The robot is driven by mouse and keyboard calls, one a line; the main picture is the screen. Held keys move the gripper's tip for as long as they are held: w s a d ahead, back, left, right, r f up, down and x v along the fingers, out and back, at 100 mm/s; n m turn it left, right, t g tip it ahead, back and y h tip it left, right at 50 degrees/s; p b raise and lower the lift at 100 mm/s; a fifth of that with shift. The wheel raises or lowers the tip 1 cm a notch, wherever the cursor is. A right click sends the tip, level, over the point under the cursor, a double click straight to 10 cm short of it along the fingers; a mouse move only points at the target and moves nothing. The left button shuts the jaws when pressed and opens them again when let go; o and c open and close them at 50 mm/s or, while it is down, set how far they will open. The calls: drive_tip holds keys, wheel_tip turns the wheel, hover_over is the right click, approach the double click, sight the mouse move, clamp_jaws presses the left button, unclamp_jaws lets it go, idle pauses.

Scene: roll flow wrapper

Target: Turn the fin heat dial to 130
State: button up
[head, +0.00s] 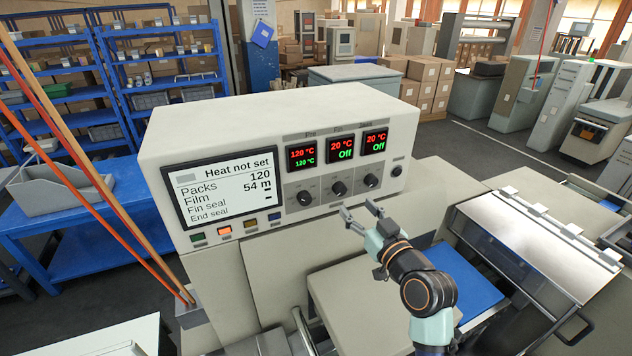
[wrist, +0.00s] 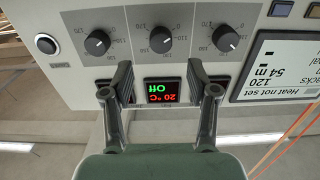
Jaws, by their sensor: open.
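The fin heat dial (head: 338,188) is the middle of three black round knobs on the control box, below the Fin display (head: 340,149), which reads 20 °C and Off. In the wrist view, upside down, the fin dial (wrist: 161,40) has a printed scale around it; its exact pointer setting is too small to read surely. My gripper (head: 358,209) is open and empty, in front of the panel and below the dials. In the wrist view its fingers (wrist: 160,82) stand either side of the Fin display (wrist: 163,90), apart from the dial.
The Pre dial (head: 304,198) and a third dial (head: 371,180) flank the fin dial closely. The large screen (head: 221,188) says Heat not set. A round black button (head: 397,170) sits at the panel's right. Machine covers lie below.

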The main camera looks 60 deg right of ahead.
sight(342, 191)
drive_tip(key=p+x, duration=0.1)
drive_tip(key=x, duration=0.6)
clamp_jaws()
